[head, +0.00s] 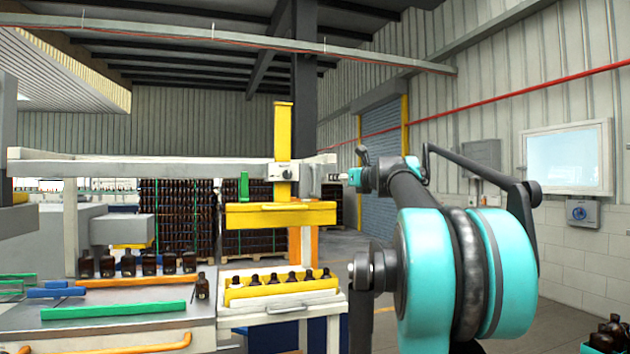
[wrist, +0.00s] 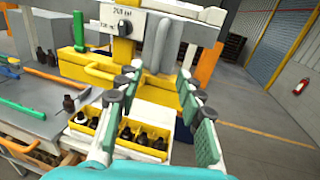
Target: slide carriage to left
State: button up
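The yellow carriage (head: 283,180) rides on a long grey horizontal beam (head: 150,165), near its right end. It has an upright yellow post, a small box with a dark knob (head: 285,172), and a wide yellow lower block (head: 280,214). In the wrist view the carriage (wrist: 125,48) fills the upper middle, with its white labelled box (wrist: 128,20) above. My gripper (wrist: 160,95) is open, its two green-padded fingers apart with nothing between them. In the head view my gripper (head: 352,178) is small, just right of the beam's end.
A yellow crate of amber bottles (head: 282,290) stands on a white tray below the carriage. Several loose bottles (head: 140,264) stand on the left table, with a green bar (head: 113,310) and an orange bar (head: 138,282). Stacked bottle pallets stand behind.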

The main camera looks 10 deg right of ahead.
aim_at(316, 179)
jog(key=x, duration=1.6)
jog(key=shift+w+a+f, duration=0.1)
jog(key=shift+w+f, duration=0.05)
jog(key=shift+w, duration=0.05)
grip_shut()
